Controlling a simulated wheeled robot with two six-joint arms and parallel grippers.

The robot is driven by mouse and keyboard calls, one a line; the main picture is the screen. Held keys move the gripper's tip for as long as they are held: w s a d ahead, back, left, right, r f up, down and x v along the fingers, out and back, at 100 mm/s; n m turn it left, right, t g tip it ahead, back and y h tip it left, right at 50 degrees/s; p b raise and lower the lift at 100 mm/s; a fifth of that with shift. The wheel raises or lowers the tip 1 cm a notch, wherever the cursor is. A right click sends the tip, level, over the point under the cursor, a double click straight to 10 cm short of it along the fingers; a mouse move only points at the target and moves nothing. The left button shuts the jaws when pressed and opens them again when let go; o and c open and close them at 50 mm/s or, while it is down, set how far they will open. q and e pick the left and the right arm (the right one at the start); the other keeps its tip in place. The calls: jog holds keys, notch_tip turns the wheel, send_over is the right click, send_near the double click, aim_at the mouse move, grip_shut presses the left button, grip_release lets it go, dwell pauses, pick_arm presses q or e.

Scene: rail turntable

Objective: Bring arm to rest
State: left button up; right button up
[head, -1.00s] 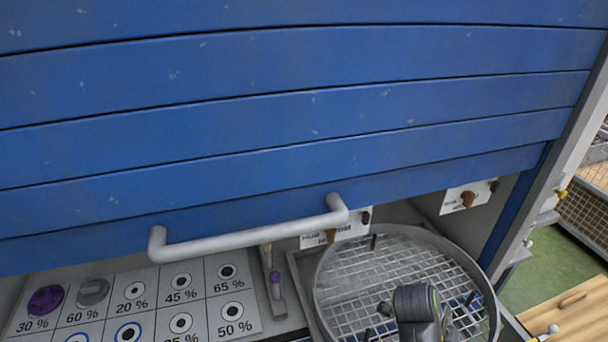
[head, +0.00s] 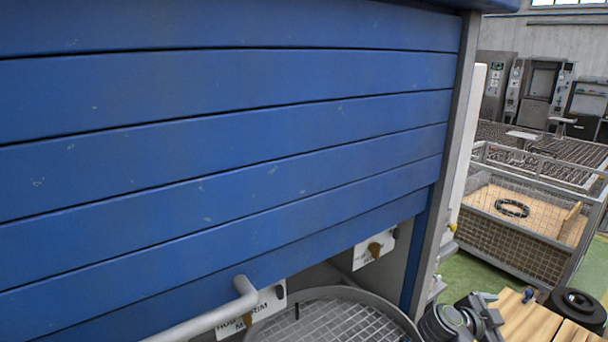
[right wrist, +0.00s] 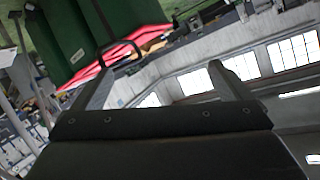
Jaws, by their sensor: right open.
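My right gripper shows in the right wrist view (right wrist: 160,78), its two fingers spread apart with nothing between them. Past them are a bright row of windows, a green surface and red strips, so it is away from any work object. In the head view a dark part of my right arm (head: 462,322) is at the lower right, beside the round mesh basket (head: 335,325). Its fingers cannot be made out there. My left gripper is not in view.
A blue slatted shutter (head: 220,150) with a pale bar handle (head: 215,315) fills the left. At right are a wooden top (head: 530,325) with a black round part (head: 575,308), and a mesh crate (head: 515,250) holding a black ring (head: 512,208). Green floor lies between.

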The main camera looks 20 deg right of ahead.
jog(key=s+d+f+n+t+y, duration=0.1)
jog(key=s+d+f+n+y, duration=0.2)
jog(key=f+n, duration=0.75)
jog(key=s+d+f+n+t+y, duration=0.1)
jog(key=s+d+f+n, duration=0.35)
jog(key=f, duration=1.05)
jog(key=s+d+f+n+y, duration=0.2)
jog(key=s+f+n, duration=0.4)
jog(key=s, duration=0.6)
jog(key=s+d+f+n+y, duration=0.2)
jog(key=s+f+n, duration=0.2)
jog(key=s+f, duration=0.6)
jog(key=s+a+f+m+y, duration=0.15)
jog(key=a+f, duration=0.25)
jog(key=a, duration=0.9)
jog(key=a+f+y, duration=0.2)
jog(key=a+f, duration=0.2)
jog(key=a, duration=0.9)
jog(key=a+f+m+y, duration=0.15)
jog(key=a+f, duration=0.25)
jog(key=a, duration=0.9)
notch_tip(320, 180, down, 10)
jog(key=d+b, duration=0.1)
jog(key=b, duration=0.9)
jog(key=shift+s+f+n+b, duration=0.15)
jog(key=shift+f+n+b, duration=0.15)
jog(key=shift+b, duration=0.1)
jog(key=shift+r, duration=0.1)
